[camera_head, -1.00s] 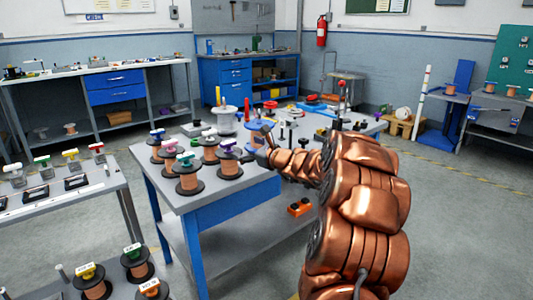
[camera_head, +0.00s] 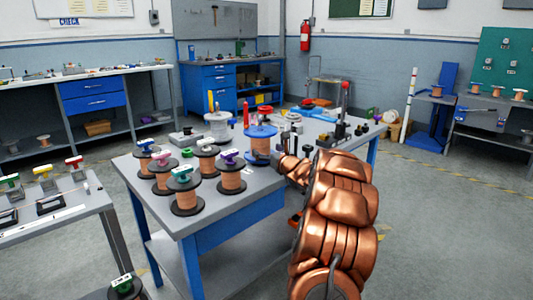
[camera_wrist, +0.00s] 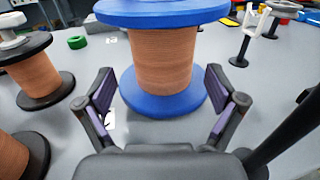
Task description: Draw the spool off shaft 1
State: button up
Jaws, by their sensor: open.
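A copper-wound spool with blue flanges (camera_head: 261,141) stands upright on the grey table top, near the back of the group of spools. It fills the top middle of the wrist view (camera_wrist: 162,60), where its upper flange is cut by the frame edge. My gripper (camera_wrist: 160,78) is open, with one finger to the left and one to the right of the spool's near side. Visible gaps separate the fingers from the copper winding. In the head view my gripper is mostly hidden by my arm. I cannot tell which shaft is shaft 1.
Several black-flanged copper spools (camera_head: 186,198) stand close on the left. A grey-white spool (camera_head: 218,126) stands behind. A dark post (camera_wrist: 282,135) rises close on the right in the wrist view. Fixtures and small tools crowd the table's right part.

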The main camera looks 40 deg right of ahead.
aim_at(265, 148)
jog(key=x, duration=0.4)
jog(key=shift+s+d, duration=0.1)
jog(key=shift+d, duration=0.2)
jog(key=shift+x, duration=0.85)
jog(key=shift+a, duration=0.1)
jog(key=shift+r, duration=0.15)
grip_shut()
